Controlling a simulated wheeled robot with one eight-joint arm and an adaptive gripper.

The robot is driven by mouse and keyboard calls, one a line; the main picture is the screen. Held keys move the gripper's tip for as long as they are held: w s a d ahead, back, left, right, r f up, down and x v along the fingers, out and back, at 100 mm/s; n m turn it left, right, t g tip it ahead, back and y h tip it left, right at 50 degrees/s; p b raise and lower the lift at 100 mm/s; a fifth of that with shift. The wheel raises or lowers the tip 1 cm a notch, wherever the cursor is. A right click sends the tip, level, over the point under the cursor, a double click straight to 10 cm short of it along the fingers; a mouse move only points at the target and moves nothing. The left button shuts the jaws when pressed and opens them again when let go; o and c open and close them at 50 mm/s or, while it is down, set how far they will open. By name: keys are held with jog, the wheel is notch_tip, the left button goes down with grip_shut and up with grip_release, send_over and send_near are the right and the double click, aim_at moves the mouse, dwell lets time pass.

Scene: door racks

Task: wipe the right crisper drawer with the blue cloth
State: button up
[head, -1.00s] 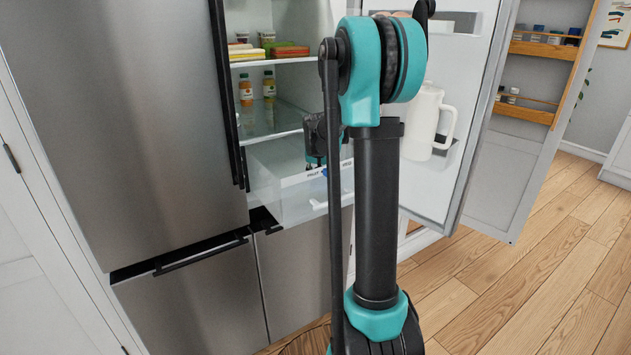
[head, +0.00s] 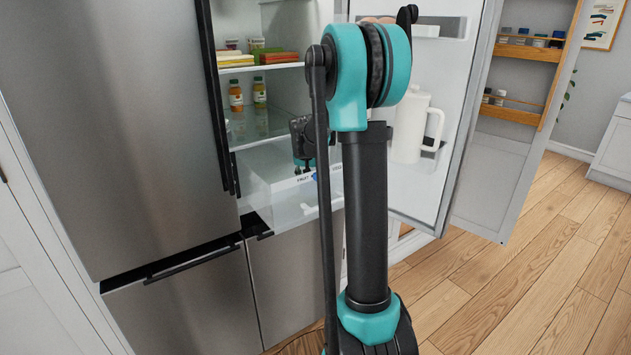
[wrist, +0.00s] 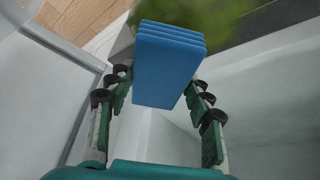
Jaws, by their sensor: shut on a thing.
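The blue cloth (wrist: 170,65) is a folded, layered block between the fingers of my gripper (wrist: 160,95) in the wrist view. My gripper is shut on it. In the head view my gripper (head: 305,166) points down at the pulled-out clear crisper drawer (head: 290,212), close to its front panel with the printed label. A small patch of blue shows beside the label, partly behind my arm. Pale drawer walls (wrist: 265,75) surround the gripper in the wrist view. I cannot tell whether the cloth touches the drawer. My arm hides the drawer's right part.
The fridge's left door (head: 110,130) is shut; the right door (head: 470,100) stands open with a white pitcher (head: 410,125) in it. Bottles (head: 236,96) and food packs stand on shelves above the drawer. A blurred green thing (wrist: 205,18) lies beyond the cloth.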

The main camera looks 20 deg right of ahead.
jog(key=shift+s+a+r, duration=0.1)
jog(key=shift+s+a, duration=0.5)
jog(key=shift+a, duration=1.35)
jog(key=shift+s+a+r, duration=0.15)
jog(key=shift+s+a, duration=0.45)
jog(key=shift+a, duration=1.4)
jog(key=shift+s+a+r, duration=0.1)
jog(key=shift+s+a, duration=0.5)
jog(key=shift+a, duration=1.35)
jog(key=shift+w+a+r, duration=0.1)
jog(key=shift+w+a, duration=0.2)
jog(key=shift+w, duration=0.45)
jog(key=shift+w+d+r, duration=0.15)
jog(key=shift+w+d, duration=0.6)
jog(key=shift+d, duration=1.55)
jog(key=shift+w+d+r, duration=0.1)
jog(key=shift+w+d, duration=0.6)
jog(key=shift+d, duration=1.65)
jog(key=shift+w+d+r, duration=0.15)
jog(key=shift+w+d, duration=0.6)
jog(key=shift+d, duration=1.55)
jog(key=shift+r, duration=3)
jog(key=shift+r, duration=0.15)
jog(key=shift+r, duration=1.35)
